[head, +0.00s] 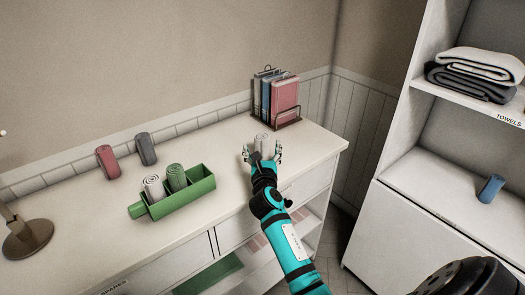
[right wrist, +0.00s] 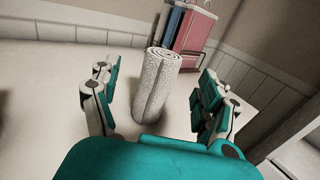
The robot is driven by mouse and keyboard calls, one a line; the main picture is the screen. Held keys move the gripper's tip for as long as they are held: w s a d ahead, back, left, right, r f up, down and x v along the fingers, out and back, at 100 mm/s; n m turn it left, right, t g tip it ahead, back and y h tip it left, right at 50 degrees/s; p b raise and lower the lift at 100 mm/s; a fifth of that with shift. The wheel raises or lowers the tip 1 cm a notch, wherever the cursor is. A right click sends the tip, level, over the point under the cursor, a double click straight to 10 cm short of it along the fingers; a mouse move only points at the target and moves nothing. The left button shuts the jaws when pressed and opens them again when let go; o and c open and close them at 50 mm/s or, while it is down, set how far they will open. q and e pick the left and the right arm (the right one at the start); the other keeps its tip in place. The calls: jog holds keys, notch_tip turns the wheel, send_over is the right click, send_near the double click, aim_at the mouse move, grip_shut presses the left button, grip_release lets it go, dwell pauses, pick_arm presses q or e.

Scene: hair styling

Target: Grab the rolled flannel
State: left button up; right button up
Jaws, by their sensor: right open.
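A rolled white flannel (head: 264,145) stands upright on the white counter (head: 225,221), near its right end. In the right wrist view the flannel (right wrist: 156,88) stands between the spread fingers, with its spiral end up and a gap on each side. My right gripper (head: 262,153) is open around it; it also shows in the right wrist view (right wrist: 152,97). Other rolled flannels are a white one (head: 154,188) and a green one (head: 176,177) in a green holder (head: 185,203), and a red one (head: 107,161) and a grey one (head: 146,149) on the counter. My left gripper is not in view.
A shelf unit at the right holds folded towels (head: 474,75) and a blue roll (head: 490,189). A lamp base (head: 27,240) stands at the left. The counter between holder and gripper is clear.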

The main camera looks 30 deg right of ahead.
aim_at(263, 148)
jog(key=w+d, duration=0.1)
jog(key=w, duration=0.1)
jog(key=w+d+f, duration=0.1)
jog(key=w, duration=0.1)
jog(key=shift+d+f+b, duration=0.1)
jog(key=shift+d+b, duration=0.2)
jog(key=shift+d, duration=0.1)
jog(key=shift+s, duration=0.1)
jog(key=shift+c, duration=0.7)
jog(key=c, duration=1.1)
